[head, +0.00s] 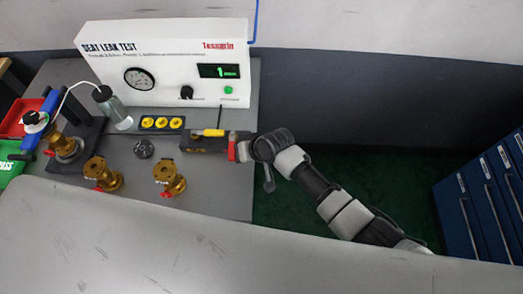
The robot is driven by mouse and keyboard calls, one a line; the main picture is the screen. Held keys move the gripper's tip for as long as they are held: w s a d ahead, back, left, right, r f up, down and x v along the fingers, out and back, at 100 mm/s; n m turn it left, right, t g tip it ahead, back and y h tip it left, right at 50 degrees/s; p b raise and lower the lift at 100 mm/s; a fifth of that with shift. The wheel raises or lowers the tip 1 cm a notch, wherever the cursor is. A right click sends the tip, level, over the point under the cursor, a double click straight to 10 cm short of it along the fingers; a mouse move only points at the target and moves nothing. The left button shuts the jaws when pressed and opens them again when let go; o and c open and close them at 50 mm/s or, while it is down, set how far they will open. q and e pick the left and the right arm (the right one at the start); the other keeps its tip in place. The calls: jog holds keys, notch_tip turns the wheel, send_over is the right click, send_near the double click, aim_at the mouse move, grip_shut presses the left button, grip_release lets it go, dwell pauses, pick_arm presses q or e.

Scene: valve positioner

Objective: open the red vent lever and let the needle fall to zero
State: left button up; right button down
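The white seat leak test box (170,65) stands at the back of the grey bench. Its round dial gauge (139,78) faces me, but its needle is too small to read. The green display (219,71) seems to show a 1. A red upright part (232,146), which looks like the vent lever, is at the right end of a dark block (203,144) with a yellow handle (213,133). My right gripper (243,150) is right beside the red part, at the bench's right edge. Its fingers are small and partly hidden, so contact and opening are unclear. My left gripper is out of view.
Brass valves (103,174) (169,178) with red handles stand at the bench front. A clamp stand with a valve (66,147) and a glass cylinder (115,112) are at left. Red (20,117) and green (12,160) bins lie far left. Blue drawers (485,195) stand far right.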

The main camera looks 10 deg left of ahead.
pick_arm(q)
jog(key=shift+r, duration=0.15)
pick_arm(e)
jog(key=shift+s+a, duration=0.3)
jog(key=shift+a, duration=0.1)
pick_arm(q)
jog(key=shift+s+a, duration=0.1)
pick_arm(e)
jog(key=shift+s, duration=0.15)
